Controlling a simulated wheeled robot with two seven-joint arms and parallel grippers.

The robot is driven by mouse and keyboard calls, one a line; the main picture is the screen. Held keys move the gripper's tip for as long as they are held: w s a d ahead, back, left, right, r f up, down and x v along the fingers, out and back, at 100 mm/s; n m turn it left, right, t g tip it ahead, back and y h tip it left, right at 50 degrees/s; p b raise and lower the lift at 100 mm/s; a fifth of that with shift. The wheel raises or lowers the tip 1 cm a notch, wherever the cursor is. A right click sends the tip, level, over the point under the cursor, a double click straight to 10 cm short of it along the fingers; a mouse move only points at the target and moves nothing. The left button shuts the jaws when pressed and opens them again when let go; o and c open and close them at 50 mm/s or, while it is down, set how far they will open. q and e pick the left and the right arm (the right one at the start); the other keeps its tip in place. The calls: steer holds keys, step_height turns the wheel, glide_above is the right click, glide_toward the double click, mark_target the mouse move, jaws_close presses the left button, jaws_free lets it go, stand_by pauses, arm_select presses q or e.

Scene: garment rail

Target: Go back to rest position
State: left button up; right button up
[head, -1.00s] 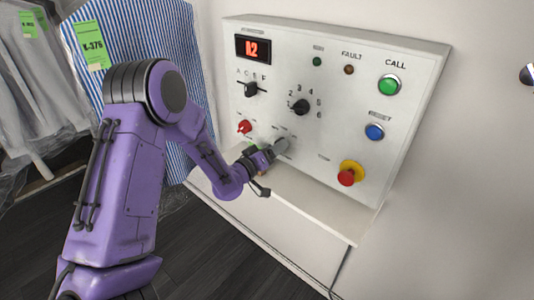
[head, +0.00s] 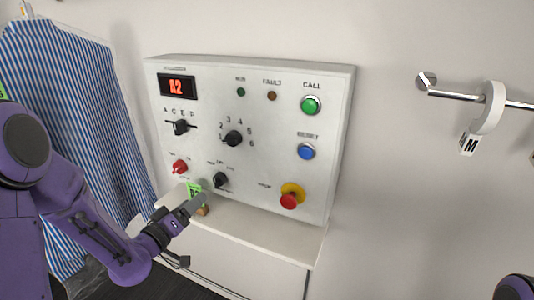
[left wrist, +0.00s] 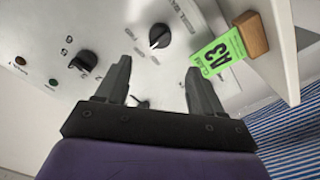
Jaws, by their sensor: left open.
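My left gripper (head: 198,203) is open and empty in front of the lower left of the white control panel (head: 290,180), just above its ledge. In the left wrist view its two fingers (left wrist: 160,82) stand apart with the panel behind them. The lower black knob (head: 220,180) is up and right of the fingertips, clear of them in the head view. A purple part of my own body shows at the lower right corner, but no right gripper is seen.
A green tag (head: 194,189) marked A3 in a wooden block (left wrist: 252,34) stands on the ledge (head: 255,228) close to the gripper. A striped garment (head: 75,110) hangs at left. A wall rail (head: 455,95) with a white M marker (head: 490,108) is at right.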

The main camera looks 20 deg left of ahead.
arm_select(q)
steer(key=s+d+f+g+y+b, duration=0.1)
steer(key=s+f+g+y, duration=0.3)
steer(key=f, duration=0.8)
steer(key=s+d+f+g+y+b, duration=0.15)
steer(key=s+f+g, duration=0.4)
steer(key=f, duration=0.55)
steer(key=s+d+f+g, duration=0.2)
steer(key=s+f, duration=0.4)
steer(key=s, duration=0.3)
steer(key=s+d+f+g, duration=0.3)
steer(key=s+f, duration=0.3)
steer(key=s, duration=0.3)
steer(key=shift+s+d+f+h, duration=0.15)
steer(key=shift+s+f+h, duration=0.15)
steer(key=shift+h, duration=0.15)
